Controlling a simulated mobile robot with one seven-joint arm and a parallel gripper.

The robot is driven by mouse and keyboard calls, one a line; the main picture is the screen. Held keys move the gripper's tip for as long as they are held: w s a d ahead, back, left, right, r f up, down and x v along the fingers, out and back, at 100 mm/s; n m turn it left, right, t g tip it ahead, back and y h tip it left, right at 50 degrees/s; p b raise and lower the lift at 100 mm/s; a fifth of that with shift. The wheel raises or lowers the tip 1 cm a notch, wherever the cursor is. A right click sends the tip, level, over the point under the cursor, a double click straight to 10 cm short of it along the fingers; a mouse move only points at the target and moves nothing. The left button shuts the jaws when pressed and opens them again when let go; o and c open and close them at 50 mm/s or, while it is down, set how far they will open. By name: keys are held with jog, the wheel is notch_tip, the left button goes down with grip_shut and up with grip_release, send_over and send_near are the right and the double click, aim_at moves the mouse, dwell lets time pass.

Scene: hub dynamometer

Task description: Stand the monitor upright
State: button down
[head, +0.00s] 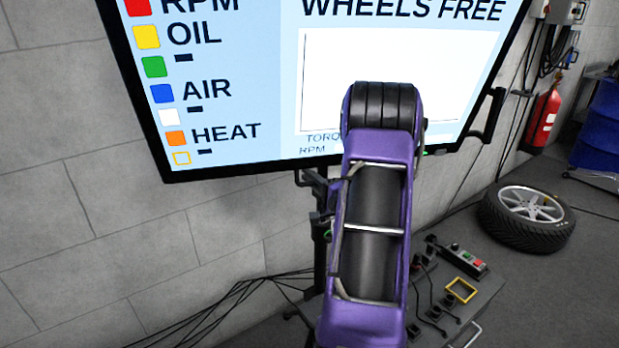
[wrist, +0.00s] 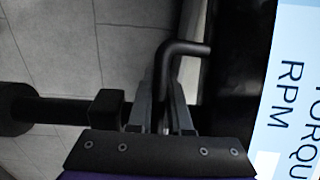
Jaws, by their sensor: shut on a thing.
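The monitor (head: 240,95) is a large flat screen with a black frame and fills the top of the head view. Its top edge is out of frame, so its exact lean is hard to tell. A black handle (head: 488,115) sticks out by its lower right edge. In the wrist view the screen (wrist: 295,95) is at the right, and a bent black handle (wrist: 185,47) comes off its dark frame. My gripper (wrist: 168,95) is shut on this bent handle, with one finger on each side. In the head view my purple arm hides my gripper.
A black stand post (head: 320,250) rises below the monitor, with cables beside it. A grey bench (head: 470,310) with a button box and a yellow frame (head: 461,290) is at lower right. A wheel (head: 527,215) lies on the floor, and a red extinguisher (head: 543,118) hangs behind it.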

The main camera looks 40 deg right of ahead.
jog(key=s+a+m+g+p, duration=0.1)
jog(key=s+a+g+p, duration=0.1)
jog(key=s+a+p, duration=0.2)
jog(key=s+f+p, duration=0.1)
jog(key=s+p, duration=0.2)
jog(key=shift+s+g, duration=0.25)
jog(key=shift+g, duration=0.05)
jog(key=c, duration=0.8)
grip_release()
jog(key=shift+c, duration=0.2)
jog(key=shift+s, duration=0.1)
jog(key=v, duration=1.7)
jog(key=shift+d+r+p, duration=0.2)
jog(key=shift+d+p, duration=0.05)
jog(key=shift+p, duration=0.15)
